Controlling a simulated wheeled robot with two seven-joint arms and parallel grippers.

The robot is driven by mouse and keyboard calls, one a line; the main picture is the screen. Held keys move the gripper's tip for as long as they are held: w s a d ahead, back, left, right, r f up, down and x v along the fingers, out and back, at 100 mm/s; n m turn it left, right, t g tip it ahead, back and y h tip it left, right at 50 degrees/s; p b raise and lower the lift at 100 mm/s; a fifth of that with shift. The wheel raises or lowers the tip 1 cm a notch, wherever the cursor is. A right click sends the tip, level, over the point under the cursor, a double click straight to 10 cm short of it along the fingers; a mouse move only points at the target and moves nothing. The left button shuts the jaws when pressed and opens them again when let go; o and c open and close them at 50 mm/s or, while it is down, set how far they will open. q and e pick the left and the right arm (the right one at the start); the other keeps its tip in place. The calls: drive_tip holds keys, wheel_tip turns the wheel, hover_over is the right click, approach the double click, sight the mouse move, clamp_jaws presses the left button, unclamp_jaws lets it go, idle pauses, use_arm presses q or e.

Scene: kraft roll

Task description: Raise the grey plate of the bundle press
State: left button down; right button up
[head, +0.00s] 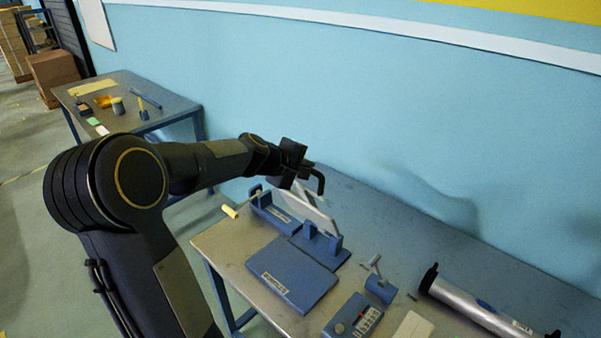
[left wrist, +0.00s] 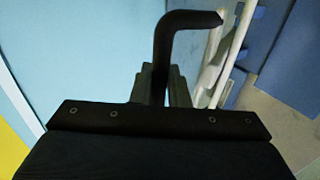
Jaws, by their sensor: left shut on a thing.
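The bundle press has a flat blue base (head: 292,272) with a white label, on the bench. Its grey plate (head: 317,214) is tilted up steeply, with its lower edge at the blue hinge brackets (head: 322,243). My left gripper (head: 294,163) is above the plate's upper end, shut on a black bent handle (head: 320,182). In the left wrist view the handle (left wrist: 185,20) rises from the jaws (left wrist: 163,88) and bends right towards the plate's pale edge (left wrist: 213,65). The exact grip contact is hidden. My right gripper is not in view.
A blue holder (head: 272,213) stands behind the press, a yellow stick (head: 229,211) at the bench's left edge. A side table (head: 170,103) holds small items.

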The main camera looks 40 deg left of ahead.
use_arm(q)
drive_tip(key=w+r+g+p, duration=0.2)
drive_tip(key=w, duration=0.6)
drive_tip(key=shift+w+d+g, duration=0.25)
drive_tip(key=shift+d+g, duration=0.1)
drive_tip(key=shift+g, duration=0.05)
drive_tip(key=c, duration=1.7)
unclamp_jaws()
drive_tip(key=shift+w, duration=0.1)
drive_tip(key=shift+o, duration=1.1)
drive_tip(key=shift+w+f, duration=0.15)
